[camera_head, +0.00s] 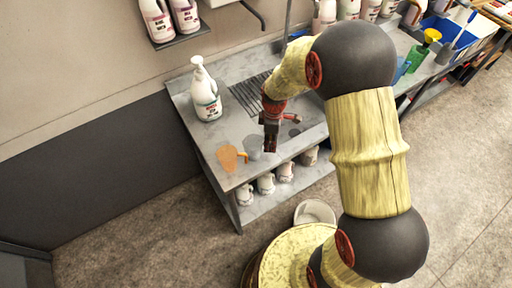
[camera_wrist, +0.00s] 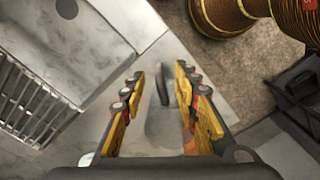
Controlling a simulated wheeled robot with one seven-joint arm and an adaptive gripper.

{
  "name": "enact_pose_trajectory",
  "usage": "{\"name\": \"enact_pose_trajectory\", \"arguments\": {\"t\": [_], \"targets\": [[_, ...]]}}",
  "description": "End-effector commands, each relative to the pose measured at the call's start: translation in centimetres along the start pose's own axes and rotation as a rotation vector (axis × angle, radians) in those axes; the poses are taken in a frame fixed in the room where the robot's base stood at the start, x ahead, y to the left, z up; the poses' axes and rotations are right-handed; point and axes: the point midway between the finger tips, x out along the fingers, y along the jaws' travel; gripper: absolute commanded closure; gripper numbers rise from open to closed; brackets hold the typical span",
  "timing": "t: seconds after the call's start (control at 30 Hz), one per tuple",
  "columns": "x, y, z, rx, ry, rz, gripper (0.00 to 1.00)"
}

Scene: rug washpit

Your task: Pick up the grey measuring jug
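The grey measuring jug (camera_head: 253,147) stands on the grey counter near its front edge, just right of an orange jug (camera_head: 228,157). My gripper (camera_head: 270,148) points down above the counter, close to the grey jug's right side in the head view. In the wrist view my gripper (camera_wrist: 160,78) has its two fingers spread apart. The grey jug (camera_wrist: 163,122) shows between them, with its narrow handle toward the top. Part of the orange jug (camera_wrist: 188,138) shows beside the right finger, which hides the rest. I cannot tell whether the fingers touch the grey jug.
A white pump bottle (camera_head: 207,100) stands on the counter behind the jugs. A drain grate (camera_head: 248,92) and sink area lie beyond. Several white jugs (camera_head: 265,183) sit on the shelf below. A white bucket (camera_head: 315,211) is in front. Bottles stand on a wall shelf (camera_head: 185,37).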

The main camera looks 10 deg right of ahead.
Motion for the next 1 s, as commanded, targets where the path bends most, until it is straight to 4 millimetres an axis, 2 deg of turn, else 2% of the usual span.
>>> {"name": "enact_pose_trajectory", "arguments": {"t": [0.27,0.53,0.8,1.0], "targets": [[2.3,0.0,0.2,0.002,0.000,-0.001,0.69],[6.0,0.0,0.5,0.003,0.000,-0.001,0.69],[6.4,0.1,0.5,0.003,0.001,0.002,0.69],[6.4,0.1,0.5,0.003,0.001,0.001,0.81]]}}
